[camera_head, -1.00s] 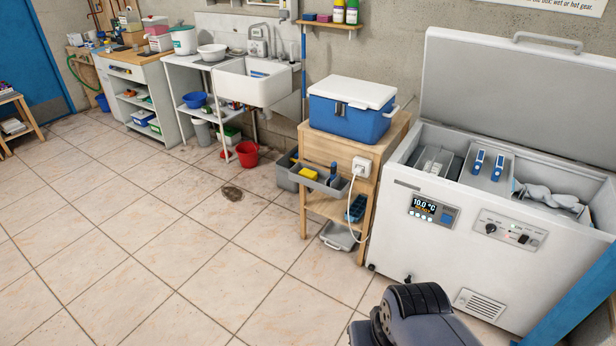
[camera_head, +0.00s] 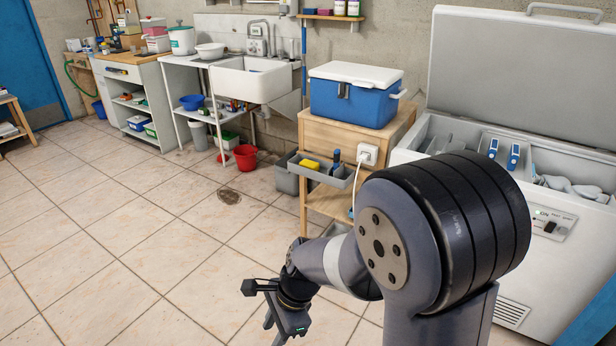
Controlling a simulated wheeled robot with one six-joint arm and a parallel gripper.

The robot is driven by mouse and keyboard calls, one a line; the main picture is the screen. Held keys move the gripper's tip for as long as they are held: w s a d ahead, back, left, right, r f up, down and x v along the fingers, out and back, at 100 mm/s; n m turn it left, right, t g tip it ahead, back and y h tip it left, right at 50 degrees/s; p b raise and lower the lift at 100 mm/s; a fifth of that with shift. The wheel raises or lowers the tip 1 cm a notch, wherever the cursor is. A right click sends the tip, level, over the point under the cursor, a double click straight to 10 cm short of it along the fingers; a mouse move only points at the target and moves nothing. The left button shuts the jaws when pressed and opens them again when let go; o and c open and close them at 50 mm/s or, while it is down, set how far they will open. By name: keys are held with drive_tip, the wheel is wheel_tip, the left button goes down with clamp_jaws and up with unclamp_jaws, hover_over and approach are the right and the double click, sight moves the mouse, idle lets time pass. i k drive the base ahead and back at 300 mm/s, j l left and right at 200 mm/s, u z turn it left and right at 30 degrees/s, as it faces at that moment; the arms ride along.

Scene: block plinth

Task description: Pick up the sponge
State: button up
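A small yellow block that looks like the sponge (camera_head: 309,165) lies in a grey tray (camera_head: 336,181) fixed to the side of a wooden stand. It sits at the left end of the tray, next to a dark blue upright item. My gripper (camera_head: 275,326) hangs low over the tiled floor at the bottom of the view, below and to the left of the tray and apart from it. Its fingers look spread, with nothing seen between them; the tips are near the picture's lower edge.
A blue cooler with a white lid (camera_head: 353,103) stands on the wooden stand (camera_head: 316,131). A white plug and cable (camera_head: 368,155) hang beside the tray. An open chest freezer (camera_head: 562,262) is at right. A red bucket (camera_head: 246,157) is near the sink. The tiled floor at left is clear.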

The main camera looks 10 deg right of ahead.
sight(305, 164)
drive_tip(key=i+j, duration=0.15)
drive_tip(key=i, duration=0.45)
drive_tip(key=i+j, duration=0.15)
drive_tip(key=i, duration=0.4)
drive_tip(key=i+j, duration=0.15)
drive_tip(key=i, duration=0.45)
drive_tip(key=i+j+z, duration=0.15)
drive_tip(key=i+z, duration=0.2)
drive_tip(key=i+j+z, duration=0.2)
drive_tip(key=z, duration=0.2)
drive_tip(key=i+j+z, duration=0.35)
drive_tip(key=z, duration=0.65)
